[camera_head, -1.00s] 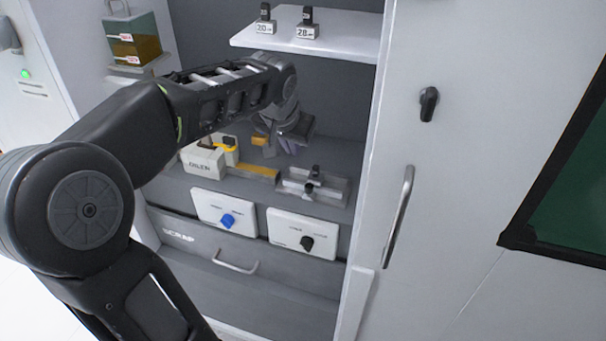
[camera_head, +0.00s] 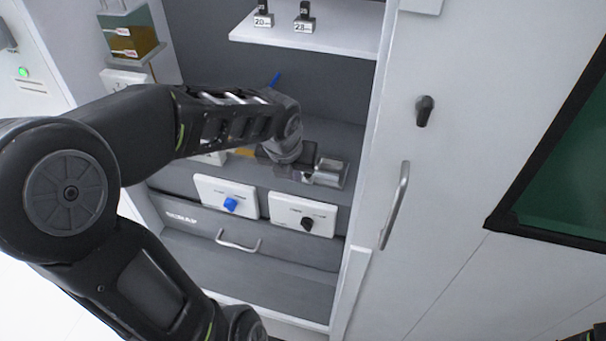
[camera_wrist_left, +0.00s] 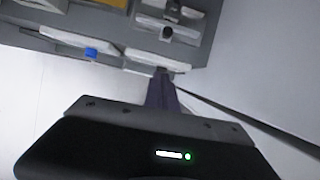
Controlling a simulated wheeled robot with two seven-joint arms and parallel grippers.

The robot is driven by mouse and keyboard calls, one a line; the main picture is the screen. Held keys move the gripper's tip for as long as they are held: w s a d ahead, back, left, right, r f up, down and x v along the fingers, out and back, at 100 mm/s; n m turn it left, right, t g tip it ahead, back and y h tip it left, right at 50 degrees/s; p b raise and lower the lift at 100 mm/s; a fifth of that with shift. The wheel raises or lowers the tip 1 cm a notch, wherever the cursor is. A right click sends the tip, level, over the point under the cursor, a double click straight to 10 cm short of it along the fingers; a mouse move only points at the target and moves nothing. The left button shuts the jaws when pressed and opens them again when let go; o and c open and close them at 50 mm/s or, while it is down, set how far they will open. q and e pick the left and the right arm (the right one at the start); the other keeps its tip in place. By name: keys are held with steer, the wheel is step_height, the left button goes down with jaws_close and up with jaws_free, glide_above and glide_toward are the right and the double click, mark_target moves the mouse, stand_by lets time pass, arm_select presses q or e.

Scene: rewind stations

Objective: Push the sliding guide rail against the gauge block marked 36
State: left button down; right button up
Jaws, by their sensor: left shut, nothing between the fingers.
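A grey metal fixture with a rail (camera_head: 329,172) stands at the right of the cabinet's work surface, partly hidden behind my left gripper. It also shows at the top of the left wrist view (camera_wrist_left: 168,28), with a dark knob on it. My left gripper (camera_head: 306,156) is shut and empty, just in front of and left of the fixture in the head view; I cannot tell whether it touches. Its closed fingers show in the left wrist view (camera_wrist_left: 161,75). I cannot make out a block marked 36. My right gripper is not in view.
Gauge blocks marked 20 (camera_head: 263,20) and 28 (camera_head: 304,25) stand on the upper shelf (camera_head: 340,43). Panels with a blue knob (camera_head: 230,204) and a black knob (camera_head: 307,223) front the work surface. A drawer handle (camera_head: 238,243) lies below. A cabinet wall stands right.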

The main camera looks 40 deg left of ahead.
arm_select(q)
steer(key=shift+m, duration=0.3)
steer(key=w+f, duration=0.2)
steer(key=f, duration=0.1)
steer(key=w+a+f+b, duration=0.1)
steer(key=w+f, duration=0.1)
steer(key=f, duration=0.1)
steer(key=w+a+f+b, duration=0.1)
steer(key=w+f, duration=0.1)
steer(key=f, duration=0.1)
steer(key=shift+w+a+f, duration=0.15)
steer(key=shift+w, duration=0.2)
steer(key=shift+w+a, duration=0.15)
steer(key=shift+w, duration=0.2)
